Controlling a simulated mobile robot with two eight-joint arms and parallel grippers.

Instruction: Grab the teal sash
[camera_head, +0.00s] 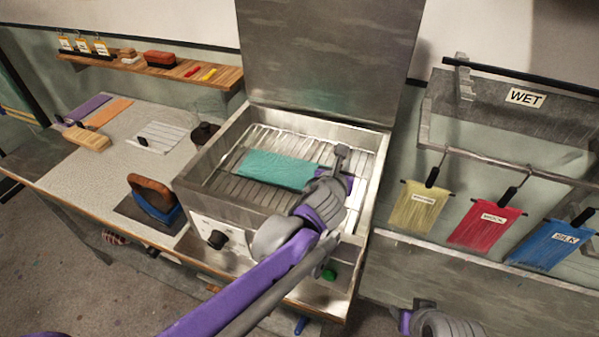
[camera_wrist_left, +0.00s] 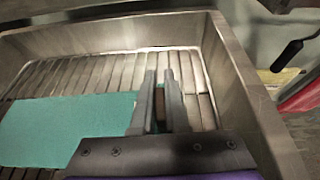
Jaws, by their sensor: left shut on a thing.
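The teal sash (camera_head: 277,169) lies flat on the slatted rack inside the open metal box, toward its left and middle. My left gripper (camera_head: 341,165) is down inside the box at the sash's right end and is shut on it. In the left wrist view, the sash (camera_wrist_left: 60,128) spreads to the left of the two close-set fingers (camera_wrist_left: 160,88). The exact grip on its edge is hard to make out.
The metal box (camera_head: 366,205) has raised walls around the rack and an upright lid (camera_head: 325,60) behind. An iron (camera_head: 152,198) stands left of it on the table. Yellow, red and blue cloths (camera_head: 484,224) hang at the right below a WET sign (camera_head: 526,97).

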